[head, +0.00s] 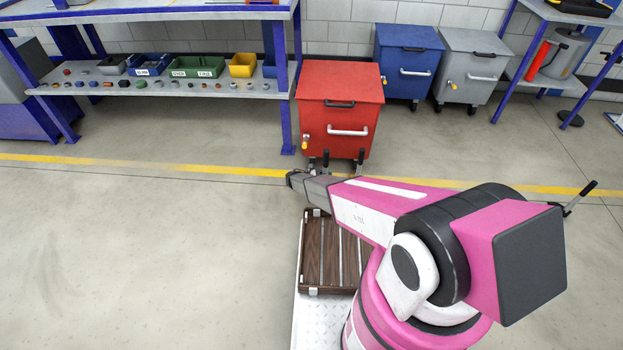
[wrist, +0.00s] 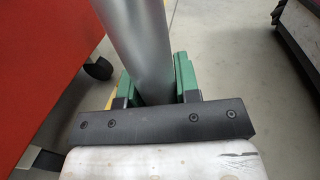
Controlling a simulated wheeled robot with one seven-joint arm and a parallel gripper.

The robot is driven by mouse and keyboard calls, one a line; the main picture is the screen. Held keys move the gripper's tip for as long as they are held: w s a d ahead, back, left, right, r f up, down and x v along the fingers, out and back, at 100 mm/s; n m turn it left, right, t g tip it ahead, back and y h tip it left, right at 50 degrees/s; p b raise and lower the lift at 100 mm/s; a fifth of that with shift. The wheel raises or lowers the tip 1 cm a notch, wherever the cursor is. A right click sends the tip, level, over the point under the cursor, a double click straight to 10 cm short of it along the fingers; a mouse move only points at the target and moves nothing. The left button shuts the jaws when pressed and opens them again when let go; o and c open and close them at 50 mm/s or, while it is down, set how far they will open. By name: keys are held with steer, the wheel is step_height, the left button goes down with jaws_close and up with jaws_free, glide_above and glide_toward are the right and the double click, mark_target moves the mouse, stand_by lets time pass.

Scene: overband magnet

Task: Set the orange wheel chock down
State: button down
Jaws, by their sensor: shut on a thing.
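My gripper (wrist: 154,72) has green finger pads on both sides of a smooth grey metal tube (wrist: 142,35) and is shut on it. The tube runs up out of the top of the wrist view; its lower end is hidden behind the gripper's black bracket. In the head view my gripper (head: 294,180) is a small dark shape at the end of my pink arm, just in front of the red wheeled bin, and the tube cannot be made out there. I cannot make out an orange wheel chock in either view.
The red bin (head: 340,100) stands close ahead; its side and a black wheel (wrist: 99,69) show in the wrist view. Blue (head: 405,55) and grey (head: 470,60) bins stand behind. A shelf (head: 160,85) holds small parts. The floor at left, crossed by a yellow line (head: 150,163), is clear.

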steer(key=w+a+f, duration=0.7)
steer(key=w+f, duration=0.1)
steer(key=w, duration=0.3)
steer(key=shift+w+a, duration=0.3)
steer(key=shift+a, duration=0.05)
steer(key=shift+f, duration=0.15)
steer(key=c, duration=0.8)
jaws_free()
steer(key=shift+c, duration=0.2)
steer(key=s+a, duration=0.2)
steer(key=a, duration=1)
